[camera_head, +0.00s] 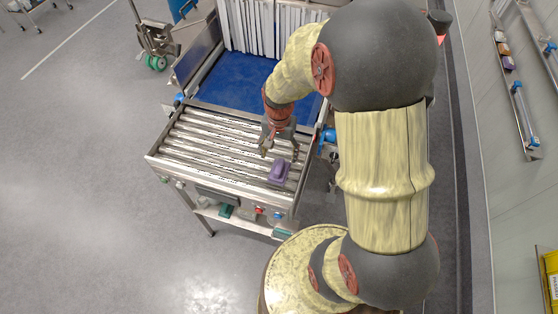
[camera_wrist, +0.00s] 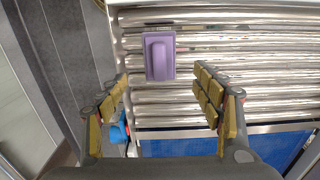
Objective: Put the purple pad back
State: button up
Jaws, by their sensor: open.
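The purple pad (camera_head: 279,171) lies on the metal rollers near the front right corner of the conveyor table. In the wrist view the pad (camera_wrist: 159,55) is a flat rectangle with a raised handle on top, lying beyond the fingertips and between their lines. My gripper (camera_head: 280,147) is above the rollers, just behind the pad in the head view. In the wrist view my gripper (camera_wrist: 163,85) is open and empty, its fingers wide apart, not touching the pad.
The roller table (camera_head: 185,153) leads back to a blue belt (camera_head: 228,82) under hanging white strips (camera_head: 262,28). A wall rail at right holds several small blocks, one of them a purple block (camera_head: 509,63).

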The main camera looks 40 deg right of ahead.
jog(key=shift+r, duration=0.8)
jog(key=s+a+r+n+t, duration=0.2)
jog(key=s+a+r+n, duration=0.1)
jog(key=r, duration=0.5)
jog(key=s+a+r+n+t, duration=0.1)
jog(key=s+a+r+n, duration=0.3)
jog(key=r, duration=0.4)
jog(key=s+a+r+n+t, duration=0.2)
jog(key=s+a+r, duration=0.3)
jog(key=r, duration=0.3)
jog(key=shift+s+n+t, duration=0.15)
jog(key=shift+n+t, duration=0.15)
jog(key=shift+n, duration=0.4)
jog(key=shift+r, duration=0.1)
notch_tip(320, 180, down, 20)
jog(key=b, duration=2)
jog(key=shift+c, duration=0.5)
